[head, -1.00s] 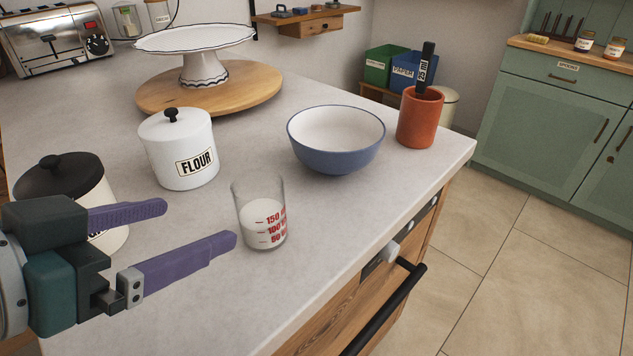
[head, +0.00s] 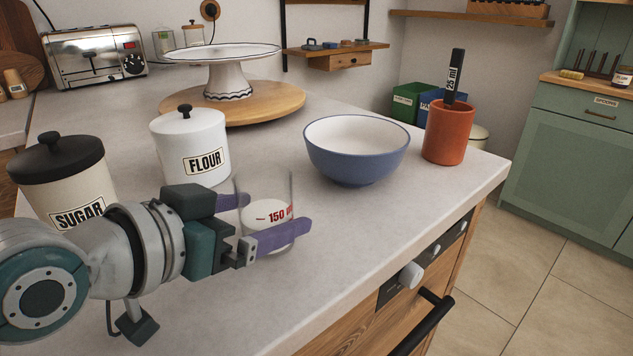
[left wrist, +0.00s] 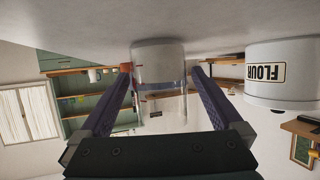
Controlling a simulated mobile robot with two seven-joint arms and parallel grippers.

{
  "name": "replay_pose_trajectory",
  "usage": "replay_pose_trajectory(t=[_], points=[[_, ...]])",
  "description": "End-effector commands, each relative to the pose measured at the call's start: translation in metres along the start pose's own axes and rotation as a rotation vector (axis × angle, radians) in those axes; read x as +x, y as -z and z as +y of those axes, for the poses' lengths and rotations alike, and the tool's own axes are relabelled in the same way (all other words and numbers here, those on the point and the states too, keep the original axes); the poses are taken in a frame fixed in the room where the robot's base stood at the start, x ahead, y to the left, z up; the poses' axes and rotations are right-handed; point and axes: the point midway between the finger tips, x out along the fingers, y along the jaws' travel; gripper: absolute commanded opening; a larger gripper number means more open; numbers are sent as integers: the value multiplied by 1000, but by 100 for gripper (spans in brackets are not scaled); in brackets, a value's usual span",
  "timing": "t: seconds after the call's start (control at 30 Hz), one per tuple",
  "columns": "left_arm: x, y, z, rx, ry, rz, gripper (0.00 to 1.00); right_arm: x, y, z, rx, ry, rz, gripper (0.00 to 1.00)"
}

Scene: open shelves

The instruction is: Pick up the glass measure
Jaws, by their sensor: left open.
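The glass measure (head: 270,208) is a clear beaker with red markings and white contents, upright on the counter in the head view. My left gripper (head: 275,220) is open, with its purple fingers on either side of the glass. The near finger crosses in front of it and hides part of its lower half; the far finger is partly hidden behind it. In the left wrist view, which is upside down, the glass measure (left wrist: 158,62) stands between the two finger ends of the open gripper (left wrist: 162,80). My right gripper is not in view.
A white flour canister (head: 190,147) and a sugar canister (head: 65,183) stand left of the glass. A blue bowl (head: 357,150) and a terracotta pot (head: 447,132) stand to its right. A cake stand (head: 228,75) is behind. The counter (head: 330,235) right of the fingers is clear.

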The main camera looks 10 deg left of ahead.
Motion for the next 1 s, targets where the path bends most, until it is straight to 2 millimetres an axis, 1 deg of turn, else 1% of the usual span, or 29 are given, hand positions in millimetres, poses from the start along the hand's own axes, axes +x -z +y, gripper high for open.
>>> replay_pose_trajectory(t=[0.03, 0.1, 0.33, 1.0], points=[[7, -1, 0, -1, 0, 1, 100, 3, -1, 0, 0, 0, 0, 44], [11, -1, 0, 1, -1, 0, 100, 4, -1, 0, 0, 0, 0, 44], [12, 0, 0, 1, -1, -1, 100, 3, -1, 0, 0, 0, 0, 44], [12, -1, 0, 1, 0, -1, 25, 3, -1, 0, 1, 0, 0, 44]])
